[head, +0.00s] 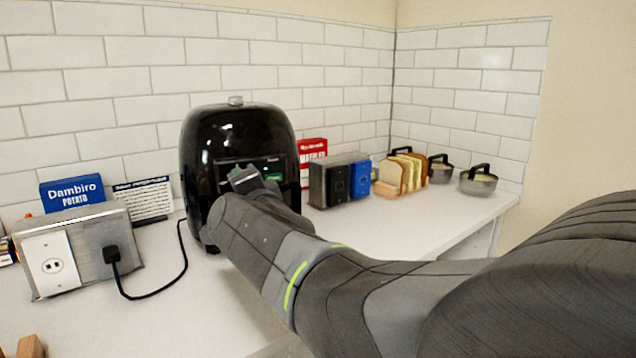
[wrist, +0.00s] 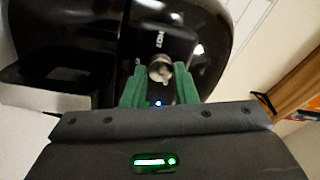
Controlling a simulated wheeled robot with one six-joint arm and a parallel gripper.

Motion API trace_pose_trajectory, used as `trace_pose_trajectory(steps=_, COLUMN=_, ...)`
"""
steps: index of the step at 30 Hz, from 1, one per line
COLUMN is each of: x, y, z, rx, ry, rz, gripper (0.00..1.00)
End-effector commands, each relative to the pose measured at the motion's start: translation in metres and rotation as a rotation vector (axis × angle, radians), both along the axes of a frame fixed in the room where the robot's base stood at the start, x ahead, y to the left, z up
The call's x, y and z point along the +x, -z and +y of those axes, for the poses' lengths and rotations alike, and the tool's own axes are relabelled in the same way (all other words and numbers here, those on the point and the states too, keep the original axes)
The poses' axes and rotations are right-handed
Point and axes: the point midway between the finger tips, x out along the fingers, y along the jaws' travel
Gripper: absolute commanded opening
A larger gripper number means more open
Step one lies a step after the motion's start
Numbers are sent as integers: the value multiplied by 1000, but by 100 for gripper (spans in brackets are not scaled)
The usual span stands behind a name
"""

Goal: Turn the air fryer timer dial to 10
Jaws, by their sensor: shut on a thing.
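The black air fryer (head: 215,135) stands on the white counter against the tiled wall, with a dark panel on its front. It fills the upper part of the wrist view (wrist: 70,35). The timer dial (wrist: 160,68) is a small silver-grey knob on its front. My gripper (wrist: 160,80) has its green fingers on either side of the dial and is shut on it. In the head view my gripper (head: 248,181) is at the front panel and my arm hides the lower front. The dial's setting cannot be read.
A metal outlet box (head: 85,245) with a black plug and cord (head: 160,295) stands at left, before a blue Dambiro box (head: 72,192). The counter's right front is clear.

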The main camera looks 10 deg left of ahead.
Motion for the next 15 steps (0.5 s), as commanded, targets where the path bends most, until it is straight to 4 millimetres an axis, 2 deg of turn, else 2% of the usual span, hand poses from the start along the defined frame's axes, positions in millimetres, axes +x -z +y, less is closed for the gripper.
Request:
trace_pose_trajectory(steps=1, x=0, y=1, z=0, rx=-1, ry=-1, rz=1, gripper=3)
trace_pose_trajectory(steps=2, x=0, y=1, z=0, rx=-2, ry=-1, rz=0, gripper=32)
trace_pose_trajectory(steps=4, x=0, y=0, z=0, rx=-2, ry=-1, rz=0, gripper=45)
trace_pose_trajectory(steps=5, x=0, y=0, z=0, rx=-2, ry=-1, rz=0, gripper=48)
trace_pose_trajectory(steps=15, x=-2, y=-1, z=-2, rx=0, ry=0, rz=-1, gripper=48)
